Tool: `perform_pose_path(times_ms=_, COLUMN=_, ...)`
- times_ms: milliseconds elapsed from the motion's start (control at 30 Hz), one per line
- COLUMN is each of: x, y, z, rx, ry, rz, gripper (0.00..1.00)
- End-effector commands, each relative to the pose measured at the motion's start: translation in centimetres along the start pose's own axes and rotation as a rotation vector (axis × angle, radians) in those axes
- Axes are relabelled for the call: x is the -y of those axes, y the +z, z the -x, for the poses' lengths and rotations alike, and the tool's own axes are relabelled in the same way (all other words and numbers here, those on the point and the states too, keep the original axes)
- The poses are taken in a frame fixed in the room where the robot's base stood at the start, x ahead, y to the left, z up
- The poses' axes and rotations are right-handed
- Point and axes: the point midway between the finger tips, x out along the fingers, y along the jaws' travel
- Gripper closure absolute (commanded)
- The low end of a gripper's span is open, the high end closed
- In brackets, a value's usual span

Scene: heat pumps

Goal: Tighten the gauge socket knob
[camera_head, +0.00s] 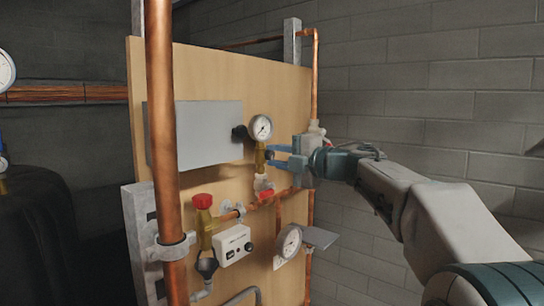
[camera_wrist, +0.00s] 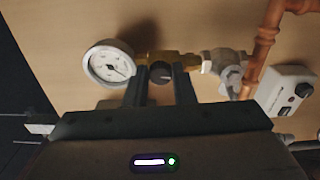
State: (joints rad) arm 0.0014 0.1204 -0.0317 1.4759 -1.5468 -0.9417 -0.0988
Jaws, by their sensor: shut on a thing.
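The gauge socket knob (camera_wrist: 160,73) is small, round and dark and sits on a brass fitting beside the gauge. The round white-faced gauge (camera_head: 261,128) is on the wooden board, and it also shows in the wrist view (camera_wrist: 109,64). The brass gauge socket (camera_head: 260,156) runs down below the gauge. My gripper (camera_head: 271,156) reaches in from the right with its blue fingers at the socket. In the wrist view its two dark fingers stand either side of the knob and are shut on it. The knob is hidden by the fingers in the head view.
A red-capped brass valve (camera_head: 203,203), a white control box (camera_head: 234,244) and a second gauge (camera_head: 290,242) are lower on the board. A thick copper pipe (camera_head: 160,150) stands in front at left. A grey panel (camera_head: 205,135) is left of the gauge.

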Motion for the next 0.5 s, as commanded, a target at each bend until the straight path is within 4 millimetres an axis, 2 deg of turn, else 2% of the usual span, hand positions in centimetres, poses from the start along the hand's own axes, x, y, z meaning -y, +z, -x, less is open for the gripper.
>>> perform_pose_path(times_ms=33, x=0.55, y=0.26, z=0.11, rx=0.004, ry=-0.009, rz=-0.045, gripper=1.00)
perform_pose_path(times_ms=500, x=0.69, y=0.28, z=0.12, rx=0.007, ry=-0.009, rz=-0.492, gripper=1.00)
